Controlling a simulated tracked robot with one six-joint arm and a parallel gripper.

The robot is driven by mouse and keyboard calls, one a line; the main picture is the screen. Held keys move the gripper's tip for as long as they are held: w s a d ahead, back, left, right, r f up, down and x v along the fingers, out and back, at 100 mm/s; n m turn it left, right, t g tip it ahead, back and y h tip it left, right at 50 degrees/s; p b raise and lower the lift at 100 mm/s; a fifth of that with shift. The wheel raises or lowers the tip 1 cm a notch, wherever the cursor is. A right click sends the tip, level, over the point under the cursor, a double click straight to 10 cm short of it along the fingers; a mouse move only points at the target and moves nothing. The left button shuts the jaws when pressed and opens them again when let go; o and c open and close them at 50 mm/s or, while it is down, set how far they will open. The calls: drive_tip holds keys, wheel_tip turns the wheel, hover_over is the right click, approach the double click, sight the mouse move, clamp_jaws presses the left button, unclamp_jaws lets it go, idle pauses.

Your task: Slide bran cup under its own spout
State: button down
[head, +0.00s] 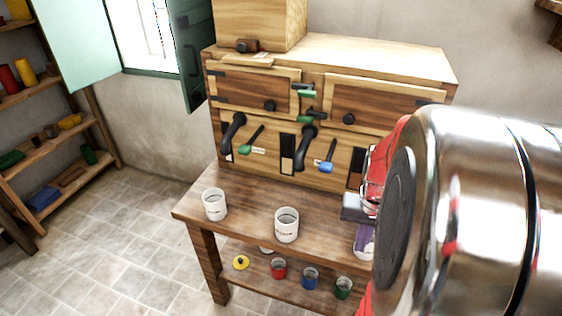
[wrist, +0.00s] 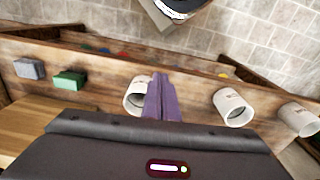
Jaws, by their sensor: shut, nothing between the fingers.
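Three white cups with small, unreadable labels stand along the mill's wooden ledge: a left cup (head: 214,205), a middle cup (head: 287,226), and a right one partly hidden by my gripper. I cannot tell which is the bran cup. My gripper (head: 365,238) is shut, its purple fingers at the right cup. In the wrist view the fingers (wrist: 161,97) overlap that cup (wrist: 134,98); contact is unclear. The other cups (wrist: 233,108) (wrist: 298,119) stand to the right there. Black curved spouts, left (head: 232,132) and middle (head: 306,148), are on the front; my arm hides the area farther right.
A green handle (head: 250,140) and a blue handle (head: 328,156) hang beside the spouts. Below the ledge, a lower shelf holds a red pot (head: 279,269), a blue pot (head: 310,279), a green pot (head: 343,288) and a yellow lid-like piece (head: 241,263). Open floor lies left.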

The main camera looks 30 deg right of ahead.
sight(367, 255)
drive_tip(key=shift+s+d+f+m, duration=0.5)
drive_tip(key=shift+s+d+f, duration=0.55)
drive_tip(key=shift+d, duration=0.2)
drive_tip(key=shift+f, duration=0.1)
wheel_tip(367, 255, down, 10)
drive_tip(key=shift+r, duration=0.25)
drive_tip(key=shift+w+d+f, duration=0.1)
drive_tip(key=shift+w+d, duration=0.85)
drive_tip(key=shift+d, duration=0.15)
drive_tip(key=shift+w+d, duration=0.35)
drive_tip(key=shift+d, duration=0.05)
drive_tip(key=shift+w, duration=0.15)
